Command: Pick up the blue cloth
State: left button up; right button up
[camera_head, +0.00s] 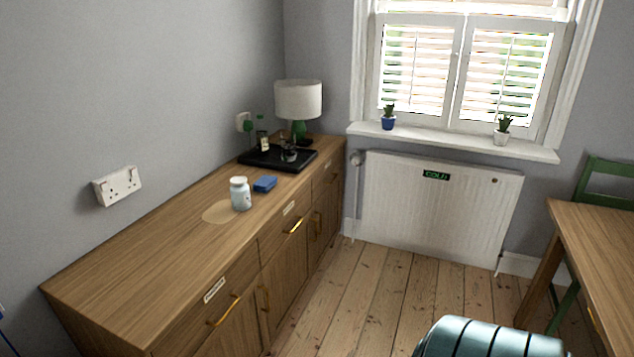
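A small blue folded cloth (265,184) lies on top of the wooden sideboard (150,262), near its front edge. It is just right of and behind a white jar (240,194), with a small gap between them. The cloth's whole top shows and nothing covers it. Neither of my grippers is in view.
A black tray (260,159) with a bottle and small items sits behind the cloth, beside a white-shaded lamp (298,100). The sideboard's near top is clear. A wooden table (590,225) and green chair (612,168) stand at right.

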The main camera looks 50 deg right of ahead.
aim_at(264, 184)
jog(key=z, duration=1.4)
